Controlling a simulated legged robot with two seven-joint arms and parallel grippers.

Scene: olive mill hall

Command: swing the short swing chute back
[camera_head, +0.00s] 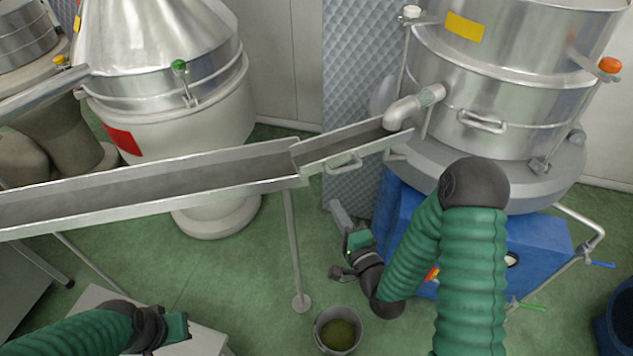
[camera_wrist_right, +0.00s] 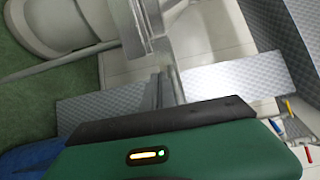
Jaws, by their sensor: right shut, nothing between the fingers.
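The short swing chute (camera_head: 345,147) is a metal trough running from the end of the long fixed chute (camera_head: 150,188) up to the bent outlet pipe (camera_head: 408,108) of the right steel drum. A bar handle (camera_head: 345,163) sits on its near side. My right gripper (camera_head: 337,212) is shut and empty, below the chute and apart from the handle. In the right wrist view the grey fingers (camera_wrist_right: 168,88) show beyond the green gripper body; which metal parts lie behind them is unclear. My left gripper (camera_head: 182,326) is low at bottom left; its fingers are not clear.
The right steel drum (camera_head: 500,100) stands on a blue base (camera_head: 535,240). A white-bodied machine (camera_head: 190,110) stands behind the long chute. A post (camera_head: 293,245) supports the chute joint. A bucket (camera_head: 338,316) stands on the green floor near my right wrist.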

